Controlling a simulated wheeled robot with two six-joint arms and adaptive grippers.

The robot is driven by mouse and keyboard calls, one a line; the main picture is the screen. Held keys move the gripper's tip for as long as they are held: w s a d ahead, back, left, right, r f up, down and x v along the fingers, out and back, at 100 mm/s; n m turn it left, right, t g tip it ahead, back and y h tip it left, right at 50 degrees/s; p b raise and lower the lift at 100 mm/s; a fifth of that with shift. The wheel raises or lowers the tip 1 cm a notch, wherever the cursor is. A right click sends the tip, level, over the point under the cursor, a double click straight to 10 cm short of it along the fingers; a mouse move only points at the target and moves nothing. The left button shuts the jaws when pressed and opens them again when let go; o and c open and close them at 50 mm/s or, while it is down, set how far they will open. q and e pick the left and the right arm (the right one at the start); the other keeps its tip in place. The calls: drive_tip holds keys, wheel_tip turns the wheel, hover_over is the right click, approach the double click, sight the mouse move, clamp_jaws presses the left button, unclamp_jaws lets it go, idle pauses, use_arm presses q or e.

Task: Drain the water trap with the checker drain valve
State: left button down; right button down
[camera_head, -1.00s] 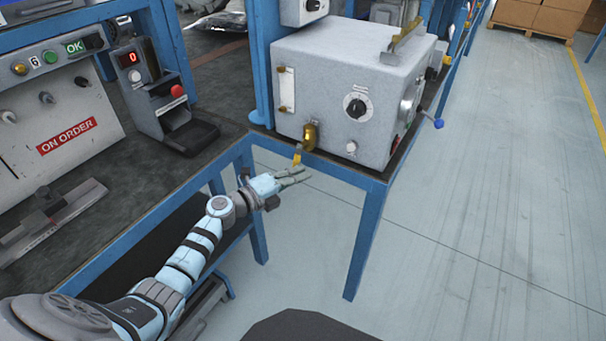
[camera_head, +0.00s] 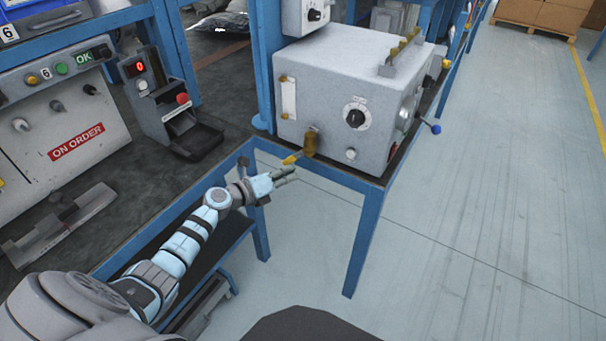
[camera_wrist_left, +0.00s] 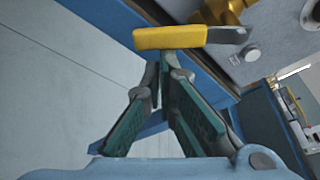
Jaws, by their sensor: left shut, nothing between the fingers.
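The grey checker box (camera_head: 325,95) stands on the corner of the blue-framed bench. Its brass drain valve (camera_head: 311,141) sits low on the front face, with a yellow-tipped lever (camera_head: 291,158) pointing left. In the left wrist view the yellow lever grip (camera_wrist_left: 170,37) lies across the picture just beyond my fingertips, with part of the brass valve body (camera_wrist_left: 228,10) behind it. My left gripper (camera_head: 291,174) is shut and empty, just below and in front of the lever; its fingertips also show in the wrist view (camera_wrist_left: 164,66). I cannot tell whether they touch the lever. My right gripper is out of view.
The bench's blue front rail (camera_head: 330,170) runs just under the valve. A knob (camera_head: 356,113) and a narrow upright gauge strip (camera_head: 288,98) are on the box front. A red-button unit (camera_head: 168,110) stands left. The floor to the right is clear.

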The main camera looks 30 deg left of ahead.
use_arm(q)
drive_tip(key=a+r+m+p, duration=0.1)
drive_tip(key=a+m+y+p, duration=0.1)
drive_tip(key=p, duration=0.1)
drive_tip(key=shift+r+m, duration=0.35)
drive_tip(key=shift+m, duration=0.05)
drive_tip(key=a+r+m+y+p, duration=0.2)
drive_tip(key=p, duration=0.2)
drive_tip(key=shift+w+m, duration=0.1)
drive_tip(key=shift+m, duration=0.3)
drive_tip(key=shift+r, duration=0.1)
wheel_tip(320, 180, down, 4)
drive_tip(key=d+b, duration=0.1)
drive_tip(key=b, duration=0.2)
drive_tip(key=d+p+v, duration=0.1)
drive_tip(key=p+v, duration=0.4)
drive_tip(key=v, duration=0.5)
drive_tip(key=shift+r, duration=0.2)
